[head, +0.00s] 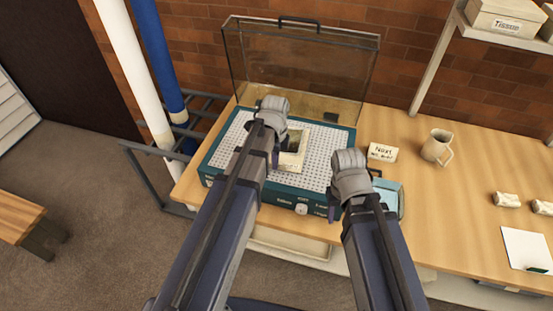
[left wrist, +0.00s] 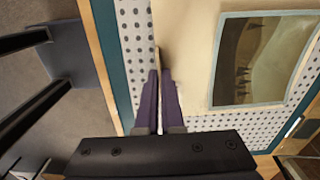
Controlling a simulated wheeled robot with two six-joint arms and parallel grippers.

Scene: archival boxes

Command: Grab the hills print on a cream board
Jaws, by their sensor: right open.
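The hills print on a cream board (head: 297,147) lies over the white perforated bed of a teal table (head: 216,159), partly hidden by my left gripper (head: 274,158). In the left wrist view the cream board (left wrist: 187,50) fills the right side, with a brown hill picture (left wrist: 255,62) on it. My left gripper (left wrist: 159,78) has its purple fingers close together at the board's left edge, with a thin tan strip between the tips. I cannot tell if the board is lifted. My right gripper (head: 352,190) is open and empty, right of the teal table.
A clear lid (head: 300,65) stands raised behind the teal table. To the right are a small card sign (head: 383,152), a mug (head: 436,146), a light-blue item (head: 388,196), small rolls (head: 507,200) and a white sheet (head: 526,248). A shelf box (head: 503,18) is above.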

